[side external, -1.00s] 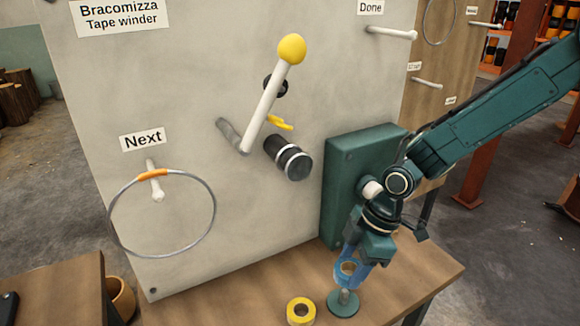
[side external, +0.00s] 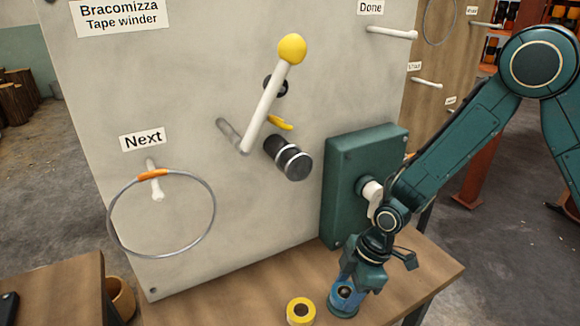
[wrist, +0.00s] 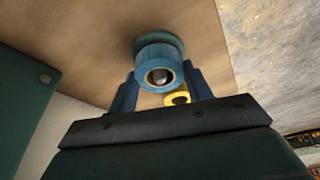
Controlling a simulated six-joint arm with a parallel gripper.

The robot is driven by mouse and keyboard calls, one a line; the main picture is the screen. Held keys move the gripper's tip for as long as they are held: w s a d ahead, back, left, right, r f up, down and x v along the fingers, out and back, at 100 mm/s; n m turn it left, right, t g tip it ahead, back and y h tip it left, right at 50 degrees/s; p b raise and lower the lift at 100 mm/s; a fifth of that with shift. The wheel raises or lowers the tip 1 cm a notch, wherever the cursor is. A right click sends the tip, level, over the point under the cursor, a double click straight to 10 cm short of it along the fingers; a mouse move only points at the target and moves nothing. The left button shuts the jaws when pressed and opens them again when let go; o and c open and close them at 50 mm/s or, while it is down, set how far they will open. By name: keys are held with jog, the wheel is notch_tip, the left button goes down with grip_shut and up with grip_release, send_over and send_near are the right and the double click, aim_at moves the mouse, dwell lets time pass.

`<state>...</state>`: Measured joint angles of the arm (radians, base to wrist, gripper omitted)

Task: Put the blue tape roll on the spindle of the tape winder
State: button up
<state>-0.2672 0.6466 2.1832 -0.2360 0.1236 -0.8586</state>
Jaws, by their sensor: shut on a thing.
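The blue tape roll (wrist: 160,65) is between the two fingers of my gripper (side external: 345,288), which is shut on it. In the wrist view the rounded tip of a grey post (wrist: 159,77) shows inside the roll's hole, so the roll is around the post. The post's round green base (wrist: 158,41) shows just beyond the roll; I cannot tell whether they touch. In the side view the roll (side external: 342,296) is low over the base, partly hidden by my fingers. The panel labelled "Tape winder" (side external: 225,70) stands behind, with a black roller (side external: 289,158).
A yellow tape roll (side external: 301,312) lies on the wooden bench (side external: 225,296), just left of the base. A green box (side external: 361,178) juts from the panel close behind my gripper. A wire ring (side external: 213,213) hangs from the "Next" peg. The bench's right end is clear.

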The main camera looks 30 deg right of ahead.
jog(key=shift+f, duration=0.4)
jog(key=o, duration=1)
jog(key=shift+f, duration=0.1)
jog(key=shift+r, duration=0.2)
jog(key=shift+v, duration=5.95)
